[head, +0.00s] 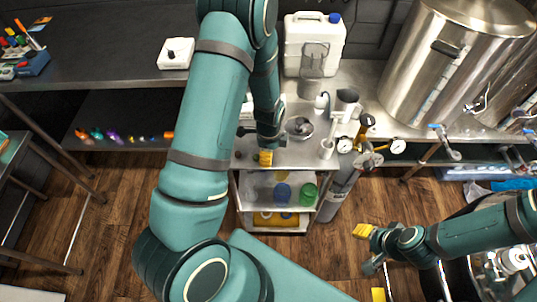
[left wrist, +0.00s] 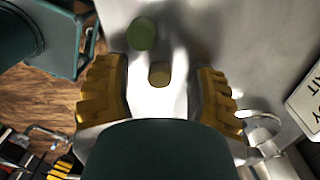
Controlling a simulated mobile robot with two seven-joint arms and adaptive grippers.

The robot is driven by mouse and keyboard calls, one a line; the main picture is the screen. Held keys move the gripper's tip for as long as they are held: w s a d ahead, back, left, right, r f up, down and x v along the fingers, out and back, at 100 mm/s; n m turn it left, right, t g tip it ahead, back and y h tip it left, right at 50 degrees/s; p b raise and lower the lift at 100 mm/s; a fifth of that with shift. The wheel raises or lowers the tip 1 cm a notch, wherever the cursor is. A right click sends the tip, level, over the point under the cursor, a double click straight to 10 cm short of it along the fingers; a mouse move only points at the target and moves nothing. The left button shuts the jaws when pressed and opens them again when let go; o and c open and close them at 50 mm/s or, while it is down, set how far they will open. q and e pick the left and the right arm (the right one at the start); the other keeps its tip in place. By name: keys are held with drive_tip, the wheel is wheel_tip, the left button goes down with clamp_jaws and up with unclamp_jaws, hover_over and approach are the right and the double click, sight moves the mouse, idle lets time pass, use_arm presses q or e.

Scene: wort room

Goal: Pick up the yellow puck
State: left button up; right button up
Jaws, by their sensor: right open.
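A small dull-yellow rounded piece (left wrist: 160,74), which looks like the yellow puck, sits on a pale metal surface in the left wrist view. A dark green round puck (left wrist: 141,33) lies just beyond it. My left gripper (left wrist: 160,97) is open, its yellow ridged fingers wide apart to either side of the dull-yellow piece and not touching it. In the head view the left gripper (head: 265,157) is over the metal cart's top (head: 300,155), and my arm hides the puck. My right gripper (head: 370,262) is open and empty over the floor at right.
Close to the left gripper on the cart stand a metal bowl (head: 299,127) and a white stand with a dark cup (head: 333,140). A white canister (head: 314,45) and a large steel kettle (head: 450,65) stand behind.

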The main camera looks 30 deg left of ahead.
use_arm(q)
drive_tip(key=c, duration=0.8)
drive_tip(key=shift+o, duration=0.2)
